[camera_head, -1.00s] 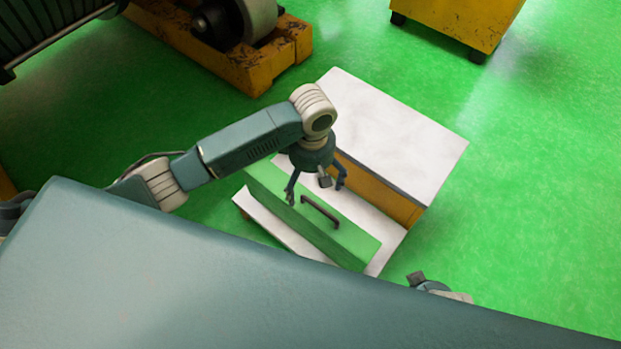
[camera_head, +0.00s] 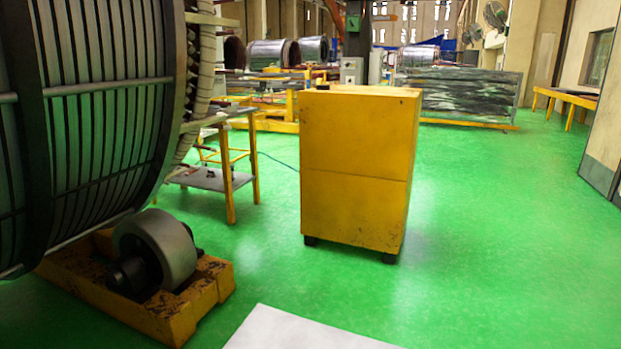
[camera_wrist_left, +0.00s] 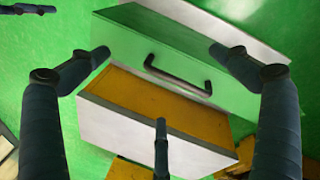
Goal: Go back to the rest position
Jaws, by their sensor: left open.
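In the left wrist view, my left gripper (camera_wrist_left: 160,78) is open and empty. Its dark blue fingers are spread in front of a green case (camera_wrist_left: 220,92) with a dark handle (camera_wrist_left: 178,80). The fingers do not hold the handle, and the handle shows between them. Neither gripper is in the head view. My right gripper cannot be made out.
In the head view, a yellow cabinet (camera_head: 355,170) stands on the green floor. A large ribbed cylinder (camera_head: 90,110) rests on a yellow roller base (camera_head: 185,300) at left. A white top (camera_head: 300,332) shows at the bottom edge. Open floor lies to the right.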

